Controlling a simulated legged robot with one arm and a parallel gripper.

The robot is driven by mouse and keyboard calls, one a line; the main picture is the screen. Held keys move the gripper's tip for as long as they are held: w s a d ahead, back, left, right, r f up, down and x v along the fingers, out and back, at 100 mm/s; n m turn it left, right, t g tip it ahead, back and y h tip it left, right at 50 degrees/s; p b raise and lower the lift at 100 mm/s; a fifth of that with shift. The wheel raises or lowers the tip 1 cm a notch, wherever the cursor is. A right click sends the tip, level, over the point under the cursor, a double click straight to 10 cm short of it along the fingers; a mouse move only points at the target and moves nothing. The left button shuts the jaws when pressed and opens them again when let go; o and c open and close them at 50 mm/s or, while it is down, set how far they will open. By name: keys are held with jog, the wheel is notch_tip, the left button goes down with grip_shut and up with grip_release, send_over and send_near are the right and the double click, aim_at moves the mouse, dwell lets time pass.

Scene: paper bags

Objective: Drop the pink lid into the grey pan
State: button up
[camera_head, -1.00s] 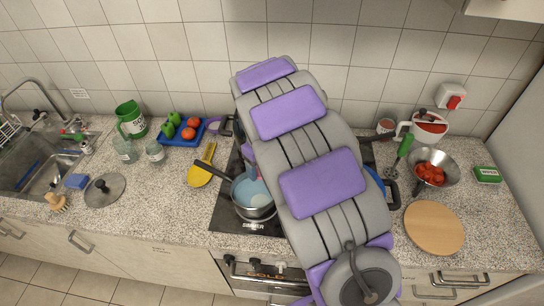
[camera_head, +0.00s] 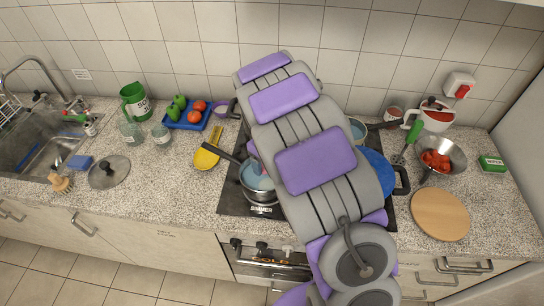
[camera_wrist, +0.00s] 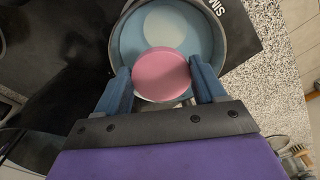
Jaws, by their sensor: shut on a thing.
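The pink lid (camera_wrist: 161,73) is a round disc between the two blue fingers of my gripper (camera_wrist: 162,84) in the wrist view. The fingers are shut on its sides. The lid overlaps the near part of the grey pan (camera_wrist: 114,44), which has a blue inside with a paler round patch. The height of the lid over the pan is hard to tell. In the head view the pan (camera_head: 262,197) stands on the black hob, with its dark handle to the upper left. My arm hides most of the gripper there.
A blue pan (camera_head: 379,171) stands right of my arm on the hob (camera_head: 235,199). A yellow scoop (camera_head: 205,159) and a blue tray (camera_head: 182,125) with vegetables lie to the left. A round wooden board (camera_head: 440,215) and a metal bowl of red pieces (camera_head: 457,158) are at right.

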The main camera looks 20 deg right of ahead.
jog(key=shift+a, duration=0.5)
jog(key=o, duration=1.1)
jog(key=d, duration=0.3)
jog(key=shift+d, duration=0.4)
jog(key=shift+a, duration=0.4)
jog(key=shift+a+r, duration=0.45)
jog(key=shift+a, duration=0.15)
jog(key=shift+a+r, duration=0.4)
jog(key=shift+a, duration=0.2)
jog(key=shift+d+r+p, duration=1.1)
jog(key=shift+d+r, duration=1)
jog(key=shift+r, duration=5.7)
jog(key=s+a+m, duration=0.1)
jog(key=s+m, duration=0.1)
jog(key=s, duration=1)
jog(key=s+f+m+g+b, duration=0.1)
jog(key=s+m, duration=0.1)
jog(key=s, duration=1)
jog(key=s+a+m, duration=0.1)
jog(key=s+m, duration=0.1)
jog(key=s, duration=1)
jog(key=shift+s+a+f+m+g, duration=0.25)
jog(key=shift+a+f+m+g, duration=0.1)
jog(key=shift+f+m+g, duration=0.05)
